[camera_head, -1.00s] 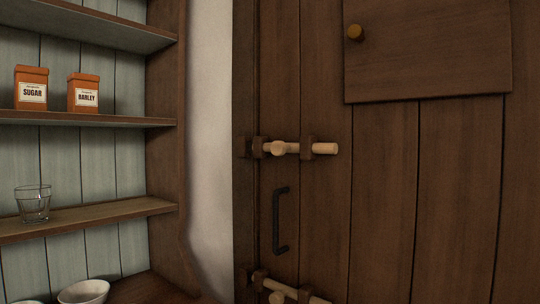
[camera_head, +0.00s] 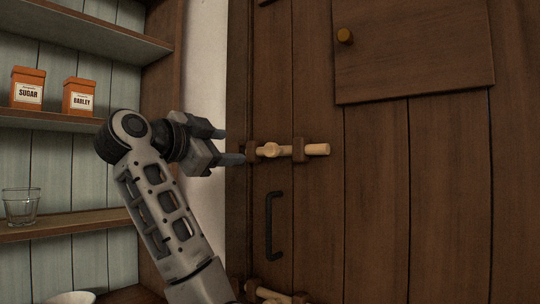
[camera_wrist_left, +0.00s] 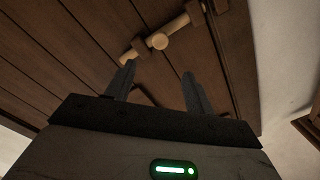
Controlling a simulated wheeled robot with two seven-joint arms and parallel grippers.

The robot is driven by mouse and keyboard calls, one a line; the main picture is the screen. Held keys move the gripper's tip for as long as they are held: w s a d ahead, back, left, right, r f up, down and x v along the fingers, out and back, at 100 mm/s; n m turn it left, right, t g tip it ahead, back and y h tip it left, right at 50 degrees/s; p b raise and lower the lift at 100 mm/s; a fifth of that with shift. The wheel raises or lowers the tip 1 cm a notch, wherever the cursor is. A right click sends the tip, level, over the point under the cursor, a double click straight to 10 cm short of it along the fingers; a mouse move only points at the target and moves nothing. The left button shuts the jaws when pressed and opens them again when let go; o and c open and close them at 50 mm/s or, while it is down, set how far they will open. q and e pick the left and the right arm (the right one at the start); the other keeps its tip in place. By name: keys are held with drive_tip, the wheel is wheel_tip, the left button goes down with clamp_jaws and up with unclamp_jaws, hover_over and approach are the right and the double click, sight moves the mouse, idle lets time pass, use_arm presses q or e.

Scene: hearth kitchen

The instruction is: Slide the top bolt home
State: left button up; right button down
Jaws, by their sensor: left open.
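The top bolt (camera_head: 317,150) is a pale wooden rod with a round knob, lying level across the dark plank door. Two brown brackets hold it, with the knob between them. Its right end sticks out past the right bracket (camera_head: 300,150). My left gripper (camera_head: 232,146) is open and empty, just left of the bolt in the head view, its fingers pointing right. In the left wrist view the bolt (camera_wrist_left: 181,24) and its knob (camera_wrist_left: 160,41) lie beyond the open fingers. I cannot tell whether anything touches. My right gripper is out of view.
A black handle (camera_head: 270,225) is below the bolt, and a lower bolt (camera_head: 270,294) shows at the bottom edge. A small hatch (camera_head: 415,50) with a knob is at upper right. Shelves with orange boxes (camera_head: 79,97) and a glass (camera_head: 21,207) stand left.

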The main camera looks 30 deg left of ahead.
sight(269, 150)
use_arm(q)
drive_tip(key=w+p, duration=0.2)
drive_tip(key=w, duration=0.5)
drive_tip(key=w+p, duration=0.2)
drive_tip(key=w, duration=0.5)
drive_tip(key=shift+w+d+r, duration=0.1)
drive_tip(key=shift+d+r, duration=0.05)
drive_tip(key=shift+d, duration=0.05)
drive_tip(key=shift+w+p, duration=0.3)
drive_tip(key=shift+w, duration=0.45)
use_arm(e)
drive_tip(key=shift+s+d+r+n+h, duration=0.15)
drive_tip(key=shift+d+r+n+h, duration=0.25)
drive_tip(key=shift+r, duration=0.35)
use_arm(q)
drive_tip(key=shift+c, duration=0.3)
